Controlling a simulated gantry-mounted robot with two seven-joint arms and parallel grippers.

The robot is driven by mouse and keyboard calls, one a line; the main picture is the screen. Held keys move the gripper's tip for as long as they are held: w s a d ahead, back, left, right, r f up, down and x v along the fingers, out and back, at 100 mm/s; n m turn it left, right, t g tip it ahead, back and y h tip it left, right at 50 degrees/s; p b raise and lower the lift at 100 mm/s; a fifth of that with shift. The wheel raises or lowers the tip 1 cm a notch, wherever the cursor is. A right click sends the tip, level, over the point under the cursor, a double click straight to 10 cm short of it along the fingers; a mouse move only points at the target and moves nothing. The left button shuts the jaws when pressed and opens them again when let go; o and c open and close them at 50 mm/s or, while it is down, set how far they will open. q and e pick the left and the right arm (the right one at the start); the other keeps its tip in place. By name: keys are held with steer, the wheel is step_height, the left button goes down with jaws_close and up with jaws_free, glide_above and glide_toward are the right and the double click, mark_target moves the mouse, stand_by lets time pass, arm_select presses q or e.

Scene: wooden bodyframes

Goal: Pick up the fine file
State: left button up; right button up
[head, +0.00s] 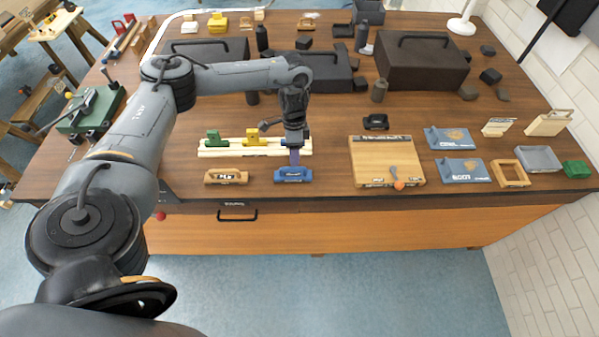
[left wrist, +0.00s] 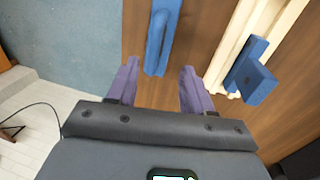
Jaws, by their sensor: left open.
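No file can be told apart by name; the labels are too small to read surely. A blue labelled piece (head: 293,174) lies near the table's front edge, and it also shows in the left wrist view (left wrist: 163,36). A wooden labelled piece (head: 226,177) lies to its left. My left gripper (head: 294,159) points down just behind the blue piece, its purple fingers apart and empty. In the left wrist view the near end of the blue piece shows between the fingertips (left wrist: 159,66). Whether the fingers are level with it I cannot tell. My right gripper is not in view.
A cream rack (head: 222,151) with green (head: 212,137) and yellow (head: 255,139) blocks stands beside the gripper. A blue block (left wrist: 250,78) sits on its rails. A wooden board (head: 366,160) lies to the right. Dark cases (head: 424,65) stand behind.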

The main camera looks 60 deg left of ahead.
mark_target(294, 174)
arm_select(q)
steer(key=shift+s+d+f, duration=0.1)
steer(key=shift+s+f, duration=0.1)
steer(key=shift+f, duration=0.4)
steer(key=shift+s+d+f, duration=0.1)
steer(key=shift+s+f, duration=0.05)
steer(key=shift+f, duration=0.45)
steer(key=shift+d+f, duration=0.15)
steer(key=shift+f, duration=0.45)
steer(key=shift+s+d+f, duration=0.15)
steer(key=shift+f, duration=1.05)
steer(key=shift+s+d+f, duration=0.15)
steer(key=shift+f, duration=1.05)
steer(key=c, duration=0.8)
